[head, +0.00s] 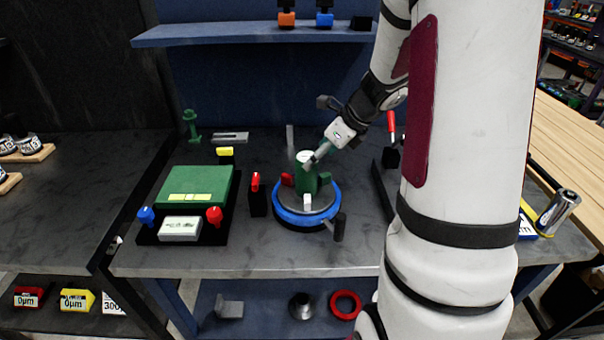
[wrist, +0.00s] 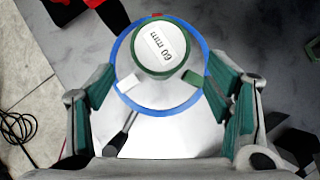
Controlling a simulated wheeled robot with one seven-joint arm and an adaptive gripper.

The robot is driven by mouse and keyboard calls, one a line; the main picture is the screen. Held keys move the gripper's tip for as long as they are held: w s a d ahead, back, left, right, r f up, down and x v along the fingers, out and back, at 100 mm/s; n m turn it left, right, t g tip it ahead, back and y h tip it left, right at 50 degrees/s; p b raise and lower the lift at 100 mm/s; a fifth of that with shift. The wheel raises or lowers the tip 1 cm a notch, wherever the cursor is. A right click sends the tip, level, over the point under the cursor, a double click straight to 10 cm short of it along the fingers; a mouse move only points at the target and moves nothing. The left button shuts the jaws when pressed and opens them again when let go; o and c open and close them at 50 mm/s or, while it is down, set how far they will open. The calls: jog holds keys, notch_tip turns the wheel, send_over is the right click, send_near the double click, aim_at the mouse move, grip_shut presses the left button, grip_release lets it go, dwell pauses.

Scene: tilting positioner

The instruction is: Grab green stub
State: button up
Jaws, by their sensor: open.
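The green stub (head: 308,182) stands upright on the round blue-rimmed positioner (head: 289,215). In the wrist view the stub (wrist: 185,60) is seen from its end, with a white face marked "60 mm". My gripper (head: 316,157) is just above the stub in the head view and hides part of its top. In the wrist view my gripper (wrist: 162,68) is open, with one teal-padded finger on each side of the stub. I see no contact between the pads and the stub. The positioner's disc (wrist: 165,135) shows below the stub.
A dark handle (head: 339,228) sticks out at the positioner's front right. A black block with a red lever (head: 256,190) stands to its left. A green box (head: 196,186) and a small green post (head: 191,126) are further left. A shelf (head: 250,35) crosses the back.

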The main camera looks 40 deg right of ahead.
aim_at(307, 174)
jog(key=x, duration=0.2)
jog(key=shift+w+f, duration=0.15)
jog(key=shift+f, duration=0.2)
jog(key=shift+s+x, duration=0.15)
jog(key=shift+x, duration=1.15)
jog(key=shift+s+x, duration=0.1)
jog(key=shift+x, duration=1.25)
jog(key=shift+f, duration=0.1)
jog(key=shift+c, duration=0.4)
grip_shut()
